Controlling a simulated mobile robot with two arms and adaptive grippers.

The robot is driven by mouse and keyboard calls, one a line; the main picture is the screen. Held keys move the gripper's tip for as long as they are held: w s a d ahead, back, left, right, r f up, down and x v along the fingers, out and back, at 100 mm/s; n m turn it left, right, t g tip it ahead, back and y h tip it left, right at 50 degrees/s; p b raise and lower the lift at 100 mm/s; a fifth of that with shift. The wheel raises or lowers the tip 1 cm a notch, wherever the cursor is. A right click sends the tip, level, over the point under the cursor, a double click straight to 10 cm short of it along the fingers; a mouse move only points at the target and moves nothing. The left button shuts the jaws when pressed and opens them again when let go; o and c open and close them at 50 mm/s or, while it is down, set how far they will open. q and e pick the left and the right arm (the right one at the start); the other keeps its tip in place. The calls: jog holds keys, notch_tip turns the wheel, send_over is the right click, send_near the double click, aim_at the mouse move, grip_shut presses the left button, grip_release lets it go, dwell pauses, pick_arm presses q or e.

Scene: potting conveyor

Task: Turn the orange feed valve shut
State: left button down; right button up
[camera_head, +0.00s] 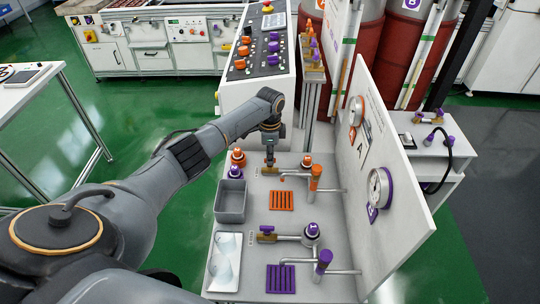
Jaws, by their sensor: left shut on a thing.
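My left arm comes in from the left and bends down over the grey bench. My left gripper (270,160) points down, shut on the handle of the orange line's valve (268,171), a small brass-coloured body at the bench's upper left. The fingers hide most of the handle, so its exact angle cannot be told. An orange-capped fitting (306,162) and an orange spout (315,178) stand to the right of the valve. My right gripper is not in view.
The purple valve (267,232) and purple spout (323,262) sit nearer on the bench. A grey bin (231,202), orange grate (282,200), purple grate (281,279) and white tray (224,262) surround them. A white panel with gauges (381,187) bounds the right; a control console (259,92) stands behind.

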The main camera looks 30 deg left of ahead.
pick_arm(q)
jog(key=n+p, duration=0.2)
jog(key=n, duration=0.1)
jog(key=shift+s+n, duration=0.1)
jog(key=shift+n, duration=0.2)
jog(key=n+p, duration=0.2)
jog(key=n, duration=0.2)
jog(key=shift+n, duration=0.3)
jog(key=n+p, duration=0.1)
jog(key=n, duration=0.3)
jog(key=shift+f+n, duration=0.1)
jog(key=shift+n, duration=0.2)
jog(key=shift+f+n+p, duration=0.1)
jog(key=shift+n+p, duration=0.55)
jog(key=shift+n, duration=1.55)
jog(key=c, duration=1.4)
grip_release()
notch_tip(320, 180, up, 12)
jog(key=shift+r, duration=0.1)
